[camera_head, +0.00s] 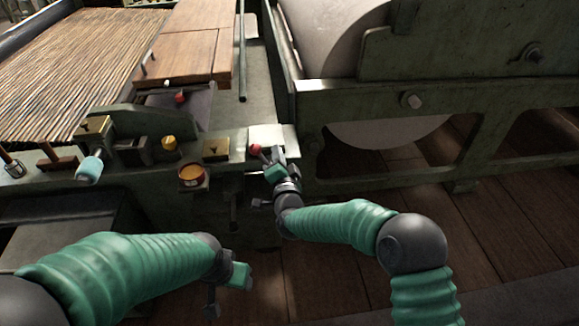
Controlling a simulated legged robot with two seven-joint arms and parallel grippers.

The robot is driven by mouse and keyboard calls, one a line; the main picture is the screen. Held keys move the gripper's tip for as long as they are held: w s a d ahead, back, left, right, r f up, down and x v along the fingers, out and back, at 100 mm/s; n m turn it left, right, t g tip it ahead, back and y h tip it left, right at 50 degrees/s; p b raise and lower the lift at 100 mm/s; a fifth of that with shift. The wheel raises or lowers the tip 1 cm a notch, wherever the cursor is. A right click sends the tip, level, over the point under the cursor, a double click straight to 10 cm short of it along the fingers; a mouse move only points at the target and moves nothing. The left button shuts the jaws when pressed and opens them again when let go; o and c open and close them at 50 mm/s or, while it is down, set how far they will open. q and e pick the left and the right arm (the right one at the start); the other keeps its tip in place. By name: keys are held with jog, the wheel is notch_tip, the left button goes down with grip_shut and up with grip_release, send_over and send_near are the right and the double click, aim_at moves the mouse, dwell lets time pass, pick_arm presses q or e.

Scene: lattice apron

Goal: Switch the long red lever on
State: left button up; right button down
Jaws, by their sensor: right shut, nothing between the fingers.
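A red ball knob (255,148) shows at the right end of the green machine's front ledge, beside a pale plate. My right gripper (270,158) is shut and empty, with its fingertips right at this knob; I cannot tell if they touch it. The gripper hides most of whatever stem the knob has. A second red knob (181,97) sits farther back on a dark plate below the wooden boards. I cannot tell from this view which is the long lever. My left gripper (226,288) hangs low in front of the machine, away from both knobs; its fingers are unclear.
On the ledge are a yellow knob (169,143), a round yellow-rimmed cup (191,175), brass blocks and a pale teal handle (89,169). A wooden slat apron (85,65) lies behind left. A large roller (335,35) and green frame stand right. Plank floor (500,220) is open.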

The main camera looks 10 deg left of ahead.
jog(key=v, duration=0.6)
jog(key=shift+p, duration=0.3)
jog(key=shift+f, duration=0.1)
